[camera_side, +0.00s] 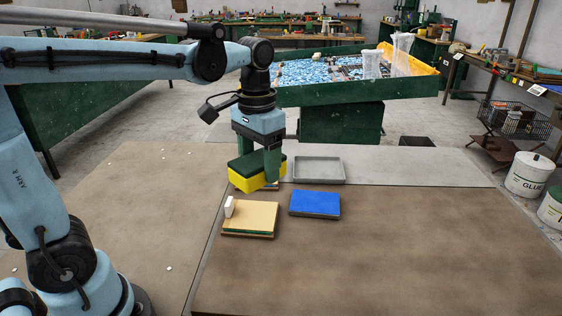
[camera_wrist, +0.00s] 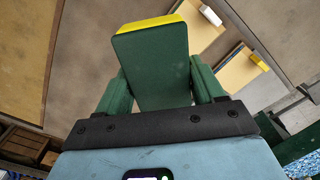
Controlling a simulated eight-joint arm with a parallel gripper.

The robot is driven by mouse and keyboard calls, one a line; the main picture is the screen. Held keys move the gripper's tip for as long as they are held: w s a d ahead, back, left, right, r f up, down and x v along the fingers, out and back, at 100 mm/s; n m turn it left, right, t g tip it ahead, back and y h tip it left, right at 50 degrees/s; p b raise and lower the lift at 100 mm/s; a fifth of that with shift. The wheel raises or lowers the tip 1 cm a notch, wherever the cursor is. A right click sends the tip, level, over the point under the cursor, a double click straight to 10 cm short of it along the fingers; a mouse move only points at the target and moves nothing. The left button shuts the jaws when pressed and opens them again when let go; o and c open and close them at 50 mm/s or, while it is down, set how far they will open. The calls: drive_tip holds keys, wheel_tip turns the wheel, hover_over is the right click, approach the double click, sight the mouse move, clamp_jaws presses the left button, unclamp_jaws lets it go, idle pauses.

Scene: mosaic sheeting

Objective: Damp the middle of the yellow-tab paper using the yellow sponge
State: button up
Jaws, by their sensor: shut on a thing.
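My gripper (camera_side: 258,166) is shut on the yellow sponge (camera_side: 243,183), a yellow block with a dark green top face, and holds it above the work table. In the wrist view the sponge's dark green face (camera_wrist: 153,65) fills the space between my two green fingers, with a yellow edge at its far end. The yellow-tab paper (camera_wrist: 236,72) shows in the wrist view to the right of the sponge, a tan sheet on a board with a yellow tab (camera_wrist: 258,62) at one edge. In the side view the sponge and gripper mostly hide it.
A similar tan sheet (camera_side: 252,217) with a white tab (camera_side: 229,206) lies in front of the sponge. A blue-topped board (camera_side: 315,204) lies to its right. A shallow grey tray (camera_side: 319,170) sits behind. The brown table (camera_side: 400,250) is clear at the front right.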

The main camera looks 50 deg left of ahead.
drive_tip(key=w+a+r+n, duration=0.2)
drive_tip(key=w+a+n, duration=0.2)
drive_tip(key=w+a, duration=0.55)
drive_tip(key=w+a+f+n, duration=0.5)
drive_tip(key=w+a+f, duration=0.2)
drive_tip(key=a+f, duration=0.2)
drive_tip(key=shift+w+a, duration=0.35)
drive_tip(key=shift+a, duration=0.8)
drive_tip(key=shift+f, duration=2.95)
drive_tip(key=shift+s+d+f, duration=0.25)
drive_tip(key=shift+d+f, duration=0.15)
drive_tip(key=shift+f, duration=0.1)
drive_tip(key=shift+s+d+f, duration=0.1)
drive_tip(key=shift+s+d, duration=2)
drive_tip(key=shift+d, duration=0.1)
drive_tip(key=shift+w+a, duration=2.4)
drive_tip(key=shift+a, duration=0.2)
wheel_tip(320, 180, up, 8)
